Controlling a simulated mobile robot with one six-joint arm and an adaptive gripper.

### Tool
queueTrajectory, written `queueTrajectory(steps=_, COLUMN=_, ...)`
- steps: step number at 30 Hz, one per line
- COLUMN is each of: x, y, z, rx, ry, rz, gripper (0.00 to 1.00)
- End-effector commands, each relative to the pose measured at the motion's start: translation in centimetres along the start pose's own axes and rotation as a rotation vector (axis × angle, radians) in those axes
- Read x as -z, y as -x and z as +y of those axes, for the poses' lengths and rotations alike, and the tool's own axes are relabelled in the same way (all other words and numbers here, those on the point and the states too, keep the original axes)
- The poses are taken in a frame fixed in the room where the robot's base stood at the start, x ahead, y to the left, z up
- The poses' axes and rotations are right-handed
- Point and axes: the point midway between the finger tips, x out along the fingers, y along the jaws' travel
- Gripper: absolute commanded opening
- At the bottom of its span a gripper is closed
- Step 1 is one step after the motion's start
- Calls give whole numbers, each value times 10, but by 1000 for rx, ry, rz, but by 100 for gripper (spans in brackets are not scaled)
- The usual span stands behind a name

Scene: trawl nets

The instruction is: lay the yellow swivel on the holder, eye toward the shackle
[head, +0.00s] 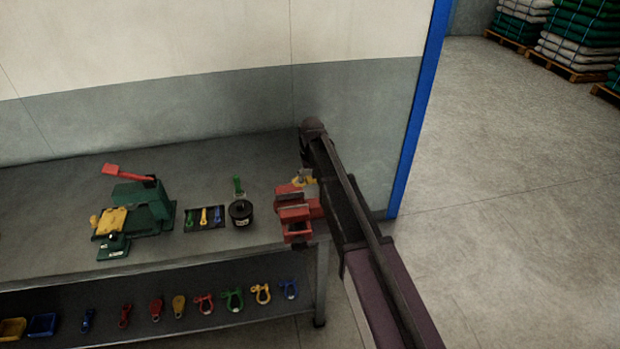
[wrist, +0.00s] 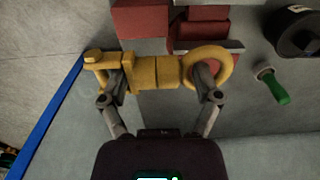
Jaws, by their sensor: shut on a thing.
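The yellow swivel (wrist: 155,72) lies across my gripper (wrist: 162,85) in the wrist view. Its round eye (wrist: 224,66) points right and its bolted end (wrist: 95,57) points left. My gripper's fingers are on it, one at the eye and one near the bolted end. In the head view the swivel (head: 307,181) shows partly, just behind a red vise (head: 295,213) at the bench's right end. The vise (wrist: 142,20) also shows beyond the swivel in the wrist view; I cannot tell whether they touch. I cannot make out which thing is the holder.
A black round tin (head: 241,213), a green-handled tool (head: 238,185) and a dark mat (head: 190,226) with small tools are left of the vise. A green machine (head: 140,205) stands farther left. Several shackles, including a green one (head: 232,300), lie on the lower shelf.

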Motion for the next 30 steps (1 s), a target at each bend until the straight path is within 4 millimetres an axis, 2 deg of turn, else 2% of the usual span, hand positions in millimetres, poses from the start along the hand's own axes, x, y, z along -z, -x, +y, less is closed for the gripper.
queueTrajectory(steps=13, x=0, y=-2, z=0, rx=0, ry=0, rz=0, gripper=21)
queueTrajectory(steps=24, x=0, y=-30, z=0, rx=0, ry=0, rz=0, gripper=21)
queueTrajectory(steps=30, x=0, y=-34, z=0, rx=0, ry=0, rz=0, gripper=21)
